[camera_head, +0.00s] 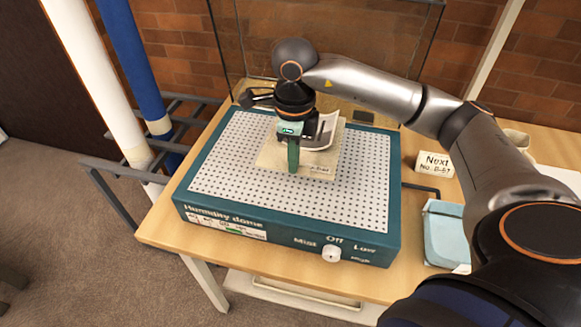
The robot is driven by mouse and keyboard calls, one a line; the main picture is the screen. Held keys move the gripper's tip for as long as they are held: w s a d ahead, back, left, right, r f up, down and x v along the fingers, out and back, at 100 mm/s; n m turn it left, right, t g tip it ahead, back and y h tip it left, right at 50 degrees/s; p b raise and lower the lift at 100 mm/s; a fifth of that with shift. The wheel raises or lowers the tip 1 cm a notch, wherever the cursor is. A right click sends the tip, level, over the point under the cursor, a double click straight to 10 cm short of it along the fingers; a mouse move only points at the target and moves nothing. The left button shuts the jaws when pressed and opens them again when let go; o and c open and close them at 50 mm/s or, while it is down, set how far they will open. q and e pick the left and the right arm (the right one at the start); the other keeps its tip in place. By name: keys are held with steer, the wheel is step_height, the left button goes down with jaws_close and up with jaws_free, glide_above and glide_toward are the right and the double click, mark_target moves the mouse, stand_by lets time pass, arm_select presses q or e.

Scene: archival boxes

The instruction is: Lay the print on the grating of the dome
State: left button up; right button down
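The humidity dome's base is a teal box (290,235) with a pale perforated grating (345,205) on top. A cream square sheet (270,158), with small dark writing at its front right corner, lies on or just over the middle of the grating. A curled white piece (322,138) rises at its back right; I cannot tell whether the two are one print. My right gripper (293,170) points down over the sheet, its green finger at the sheet. The gripper is seen edge-on, so its opening and any hold on the sheet are hidden. My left gripper is out of view.
A clear glass cover (340,45) stands behind the base. A knob (331,254) is on the front. To the right are a "Next" card (433,164), a light blue item (444,238) and a cup (516,142). A rack with white (100,80) and blue (130,55) tubes stands left.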

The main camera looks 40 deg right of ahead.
mark_target(290, 183)
steer(key=shift+w+d+f, duration=0.25)
steer(key=shift+w+f, duration=0.75)
steer(key=shift+f, duration=0.25)
step_height(290, 183, down, 2)
steer(key=shift+f+p, duration=0.2)
steer(key=shift+p, duration=0.25)
steer(key=shift+f, duration=0.25)
steer(key=shift+f, duration=0.1)
steer(key=shift+f+b, duration=0.15)
steer(key=shift+b, duration=0.15)
steer(key=c, duration=1.1)
jaws_free()
steer(key=shift+o, duration=0.2)
step_height(290, 183, up, 13)
steer(key=shift+f, duration=0.2)
